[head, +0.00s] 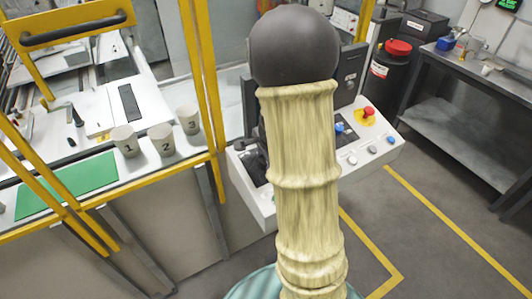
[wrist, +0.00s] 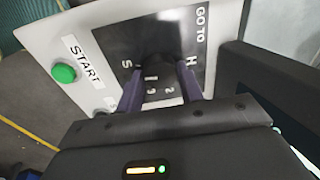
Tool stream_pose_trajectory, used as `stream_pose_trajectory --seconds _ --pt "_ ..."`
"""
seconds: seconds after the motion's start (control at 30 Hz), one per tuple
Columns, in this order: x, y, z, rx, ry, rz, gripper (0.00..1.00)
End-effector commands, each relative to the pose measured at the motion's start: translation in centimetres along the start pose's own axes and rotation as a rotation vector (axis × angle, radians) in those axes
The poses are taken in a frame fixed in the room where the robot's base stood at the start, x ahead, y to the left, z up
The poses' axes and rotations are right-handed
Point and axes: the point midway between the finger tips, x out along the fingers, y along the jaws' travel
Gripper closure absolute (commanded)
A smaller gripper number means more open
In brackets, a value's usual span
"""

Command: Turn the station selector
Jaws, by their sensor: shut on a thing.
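The station selector is a dark knob (wrist: 157,61) on a black plate (wrist: 120,30) marked GO TO, with S, H, 1, 2 and 3 around the knob. In the wrist view my gripper (wrist: 160,72) has its two purple-grey fingers on either side of the knob, shut on it. The knob is dark against the plate, so I cannot tell which mark it points to. In the head view the white sloping console (head: 262,207) stands behind my arm, which hides its middle and most of my gripper.
A green START button (wrist: 64,73) sits left of the plate. A red mushroom button (head: 368,112) is on the console's right. Yellow posts (head: 205,80) frame a bench with cups numbered 1 (head: 125,141), 2 (head: 161,139) and 3 (head: 188,119). A grey workbench (head: 455,95) stands right.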

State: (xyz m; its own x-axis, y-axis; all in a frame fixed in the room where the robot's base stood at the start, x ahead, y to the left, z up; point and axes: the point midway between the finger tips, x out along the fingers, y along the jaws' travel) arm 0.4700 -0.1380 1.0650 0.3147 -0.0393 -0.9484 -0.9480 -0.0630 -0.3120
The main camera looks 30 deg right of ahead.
Motion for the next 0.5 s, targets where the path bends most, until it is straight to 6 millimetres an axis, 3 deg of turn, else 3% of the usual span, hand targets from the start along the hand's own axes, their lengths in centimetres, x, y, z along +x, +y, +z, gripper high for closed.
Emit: stream_pose_trajectory --seconds 0.5 --pt "-0.01 -0.08 0.09 0.183 0.009 0.009 0.86"
